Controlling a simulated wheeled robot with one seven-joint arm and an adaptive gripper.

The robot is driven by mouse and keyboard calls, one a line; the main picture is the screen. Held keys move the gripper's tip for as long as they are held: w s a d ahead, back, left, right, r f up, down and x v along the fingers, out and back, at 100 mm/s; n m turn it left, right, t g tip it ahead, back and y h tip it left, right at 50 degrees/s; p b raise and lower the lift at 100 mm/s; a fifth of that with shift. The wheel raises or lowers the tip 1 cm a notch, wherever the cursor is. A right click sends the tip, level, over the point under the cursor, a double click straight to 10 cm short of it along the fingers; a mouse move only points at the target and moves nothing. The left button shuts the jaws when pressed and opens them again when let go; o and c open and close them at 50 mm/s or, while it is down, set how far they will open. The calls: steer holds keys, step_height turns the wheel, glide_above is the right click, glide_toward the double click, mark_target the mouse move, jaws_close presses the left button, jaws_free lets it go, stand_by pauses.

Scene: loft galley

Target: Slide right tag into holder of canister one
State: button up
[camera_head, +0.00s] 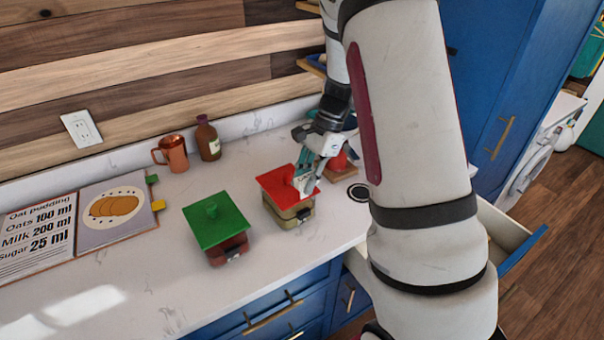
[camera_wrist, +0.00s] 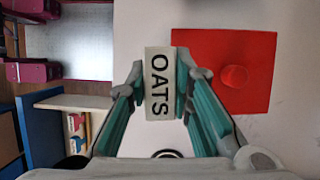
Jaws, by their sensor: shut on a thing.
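My gripper (camera_head: 308,180) is shut on a white tag (camera_wrist: 159,84) that reads OATS, pinched between the teal finger pads. In the head view it is in front of the red-lidded canister (camera_head: 287,209), covering part of its lid. In the wrist view the tag is beside the red lid (camera_wrist: 224,92), over the pale counter. A green-lidded canister (camera_head: 216,228) stands to the left, with a small dark holder on its front. The red-lidded canister also has a dark holder low on its front. I cannot tell which is canister one.
A copper mug (camera_head: 172,153), a brown bottle (camera_head: 207,139) and an open recipe book (camera_head: 72,229) are on the counter (camera_head: 112,290). Another red object (camera_head: 338,160) is partly hidden behind my gripper. An open drawer (camera_head: 522,252) juts out at right.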

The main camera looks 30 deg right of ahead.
step_height(320, 180, down, 4)
steer(key=shift+b, duration=0.6)
steer(key=shift+f, duration=0.6)
stand_by(1.5)
steer(key=shift+s+f+b, duration=0.1)
steer(key=shift+f+b, duration=0.15)
steer(key=shift+b, duration=0.05)
steer(key=shift+s+f, duration=0.1)
steer(key=shift+f, duration=0.65)
jaws_close()
steer(key=o, duration=1.3)
jaws_free()
steer(key=shift+o, duration=0.2)
steer(key=shift+r, duration=0.15)
